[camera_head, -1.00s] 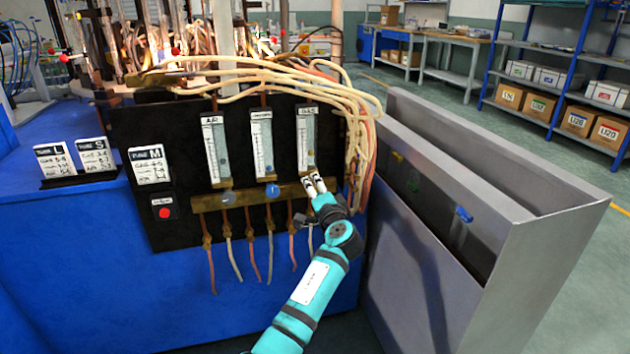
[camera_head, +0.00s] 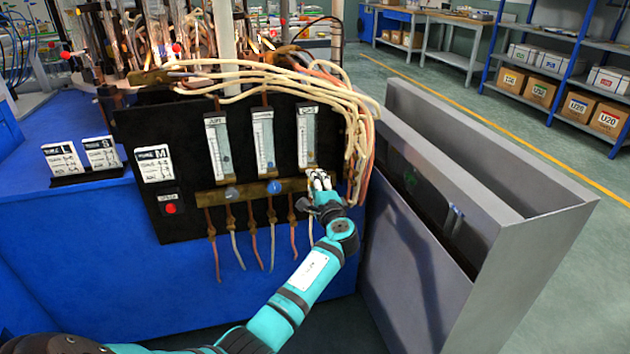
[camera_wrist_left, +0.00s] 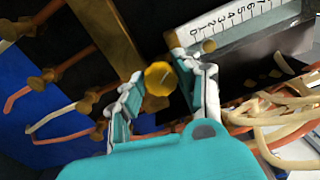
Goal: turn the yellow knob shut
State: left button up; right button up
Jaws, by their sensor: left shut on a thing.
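The yellow knob (camera_wrist_left: 160,79) shows in the left wrist view between the two fingers of my left gripper (camera_wrist_left: 161,68), which is shut on it. In the head view my left gripper (camera_head: 318,178) is at the right end of the brass bar, below the rightmost flow meter (camera_head: 307,136). The gripper mostly hides the knob there. My right gripper is not in view.
The black panel (camera_head: 180,215) carries a red button (camera_head: 170,208). Pale hoses (camera_head: 350,105) hang over its right side, close to my gripper. A grey metal bin (camera_head: 500,260) stands to the right of my arm. Small label cards (camera_head: 101,153) stand on the blue bench.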

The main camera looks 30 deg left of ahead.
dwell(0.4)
pick_arm(q)
jog(key=o, duration=1.1)
jog(key=shift+o, duration=0.2)
jog(key=v, duration=1.2)
jog(key=shift+w, duration=0.1)
